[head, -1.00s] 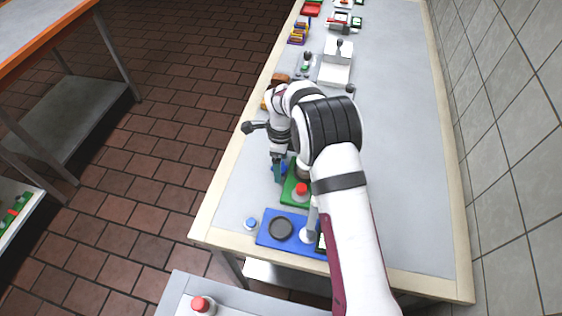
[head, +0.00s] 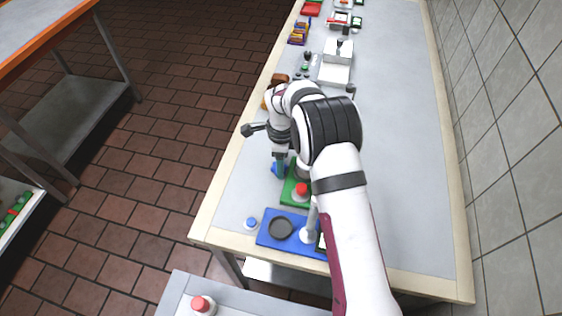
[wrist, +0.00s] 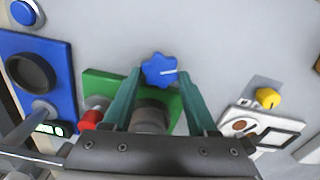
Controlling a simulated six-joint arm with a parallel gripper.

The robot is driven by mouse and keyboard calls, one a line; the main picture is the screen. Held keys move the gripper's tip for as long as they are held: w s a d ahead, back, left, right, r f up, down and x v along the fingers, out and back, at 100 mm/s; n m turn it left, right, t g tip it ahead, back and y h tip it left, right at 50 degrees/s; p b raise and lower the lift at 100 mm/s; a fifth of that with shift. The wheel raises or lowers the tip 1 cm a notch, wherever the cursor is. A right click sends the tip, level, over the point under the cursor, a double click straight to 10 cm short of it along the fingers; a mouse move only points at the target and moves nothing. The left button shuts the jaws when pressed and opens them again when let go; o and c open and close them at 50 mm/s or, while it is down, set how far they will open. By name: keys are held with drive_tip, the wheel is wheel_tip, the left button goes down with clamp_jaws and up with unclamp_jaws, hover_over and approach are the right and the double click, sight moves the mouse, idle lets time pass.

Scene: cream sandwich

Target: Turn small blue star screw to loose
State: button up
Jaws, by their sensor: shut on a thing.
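The small blue star screw (wrist: 159,71) shows in the wrist view between the tips of my gripper's two teal fingers. It has a pale line pointing right on its top. My gripper (wrist: 158,78) is shut on the star screw. In the head view, my gripper (head: 281,168) points down beside the green base, and a bit of the blue star screw (head: 275,168) shows at its left. The arm hides part of the area to the right.
A green base (head: 288,194) with a red button (head: 301,189) is close by. A blue base (head: 268,241) with a dark round plate (head: 281,229) and a round blue button (head: 251,223) are nearer the front edge. A yellow knob (wrist: 267,97) and white device (wrist: 258,128) sit right in the wrist view.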

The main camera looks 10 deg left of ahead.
drive_tip(key=o, duration=1.4)
wheel_tip(320, 180, up, 16)
drive_tip(key=shift+f, duration=0.1)
